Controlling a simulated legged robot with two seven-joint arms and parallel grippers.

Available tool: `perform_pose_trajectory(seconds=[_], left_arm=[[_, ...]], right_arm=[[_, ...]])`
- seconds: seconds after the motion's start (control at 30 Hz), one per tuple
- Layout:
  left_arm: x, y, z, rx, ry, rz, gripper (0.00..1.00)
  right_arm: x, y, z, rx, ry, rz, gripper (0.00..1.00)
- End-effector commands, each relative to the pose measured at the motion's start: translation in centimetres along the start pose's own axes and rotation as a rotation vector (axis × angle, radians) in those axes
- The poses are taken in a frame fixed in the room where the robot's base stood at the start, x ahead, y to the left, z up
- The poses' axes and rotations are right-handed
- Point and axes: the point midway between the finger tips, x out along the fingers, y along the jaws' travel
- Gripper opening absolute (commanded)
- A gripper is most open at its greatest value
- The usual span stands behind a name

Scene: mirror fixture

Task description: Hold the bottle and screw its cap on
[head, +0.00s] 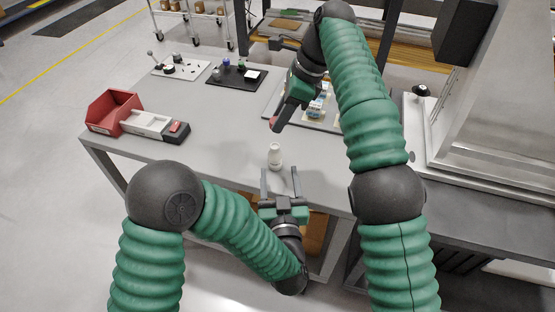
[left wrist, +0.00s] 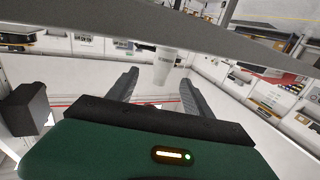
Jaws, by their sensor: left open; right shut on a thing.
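The white bottle (head: 275,155) stands upright near the front edge of the grey table. It also shows in the left wrist view (left wrist: 165,62), beyond and between the fingertips. My left gripper (head: 279,171) is open and empty, its two fingers pointing at the bottle from the near side. The bottle appears just past the fingertips, with no clear contact. My right gripper (head: 278,121) is above the table, behind the bottle in the picture. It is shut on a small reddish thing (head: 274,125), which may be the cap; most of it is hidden.
A red bin (head: 114,108) and a grey-white tray (head: 145,122) stand at the table's left. A white board (head: 178,67) and a black mat (head: 235,77) with small parts lie at the back. Another tray (head: 272,104) is partly behind my right arm. The table's middle is clear.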

Motion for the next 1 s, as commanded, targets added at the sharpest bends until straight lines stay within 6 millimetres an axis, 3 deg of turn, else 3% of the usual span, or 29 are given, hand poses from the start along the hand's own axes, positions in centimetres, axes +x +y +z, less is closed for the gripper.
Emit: perform_pose_trajectory(seconds=[0.5,0.67,0.93,1.0], left_arm=[[9.4,-0.1,0.0,-0.001,0.000,-0.003,0.59],[10.6,-0.1,-0.1,0.001,0.001,-0.001,0.59],[10.7,-0.1,0.0,0.001,0.001,-0.001,0.59],[10.7,-0.1,0.0,0.001,0.001,0.000,0.51]], right_arm=[[0.0,0.0,0.0,0.000,0.000,0.000,0.00],[0.0,0.0,0.0,0.000,-0.001,0.000,0.00],[0.0,0.0,0.0,-0.001,-0.001,0.000,0.00],[0.0,0.0,0.0,-0.001,-0.001,0.000,0.00]])
